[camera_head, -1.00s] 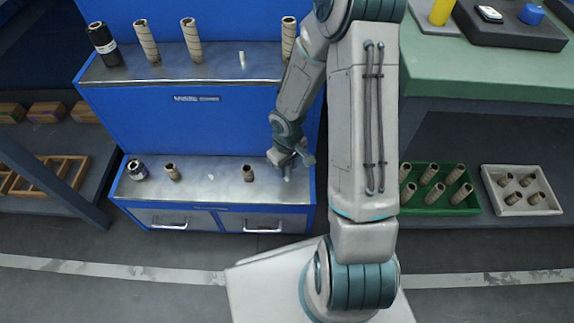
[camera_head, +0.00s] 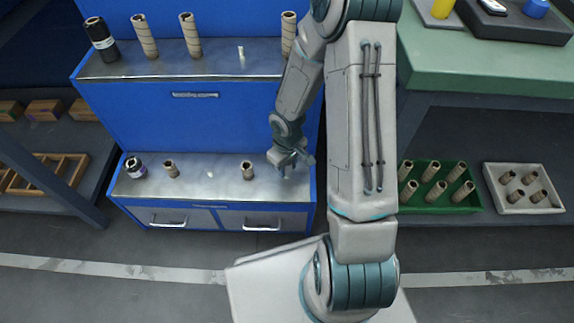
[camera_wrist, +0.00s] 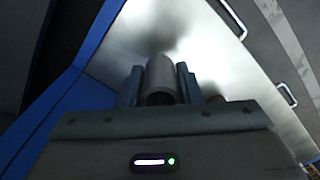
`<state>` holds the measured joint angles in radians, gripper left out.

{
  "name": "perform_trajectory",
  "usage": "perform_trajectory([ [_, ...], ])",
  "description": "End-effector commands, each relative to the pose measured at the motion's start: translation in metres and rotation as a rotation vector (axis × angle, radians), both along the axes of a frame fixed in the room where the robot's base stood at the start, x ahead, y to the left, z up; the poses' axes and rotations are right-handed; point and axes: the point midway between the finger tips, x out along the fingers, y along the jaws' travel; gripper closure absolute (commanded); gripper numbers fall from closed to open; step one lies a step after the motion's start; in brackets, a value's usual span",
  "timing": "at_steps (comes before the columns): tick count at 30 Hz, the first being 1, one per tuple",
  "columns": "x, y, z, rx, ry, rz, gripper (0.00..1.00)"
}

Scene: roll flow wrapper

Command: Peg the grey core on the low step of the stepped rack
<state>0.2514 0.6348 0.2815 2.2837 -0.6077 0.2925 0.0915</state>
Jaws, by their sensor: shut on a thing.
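The stepped rack is blue with metal tops; its low step (camera_head: 225,192) is at the front. My gripper (camera_head: 286,168) is over the right end of that low step. In the wrist view my gripper (camera_wrist: 160,85) is shut on the grey core (camera_wrist: 160,72), which sits between both fingers above the metal surface. I cannot make out the grey core in the head view. A small pale bare peg (camera_head: 210,174) stands on the low step between two short brown cores, the left one (camera_head: 171,169) and the right one (camera_head: 247,171).
A dark wrapped roll (camera_head: 135,168) stands at the low step's left end. The high step holds a black roll (camera_head: 102,40), several tall brown cores (camera_head: 192,36) and a bare peg (camera_head: 241,52). A green tray (camera_head: 440,206) and a grey tray (camera_head: 525,208) of cores lie right.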

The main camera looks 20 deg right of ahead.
Motion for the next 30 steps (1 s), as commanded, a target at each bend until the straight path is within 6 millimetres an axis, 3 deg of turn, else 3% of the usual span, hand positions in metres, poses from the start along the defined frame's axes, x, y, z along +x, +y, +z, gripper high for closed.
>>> perform_trajectory([
  [30,0.000,0.000,-0.017,0.000,0.000,0.000,0.93],
])
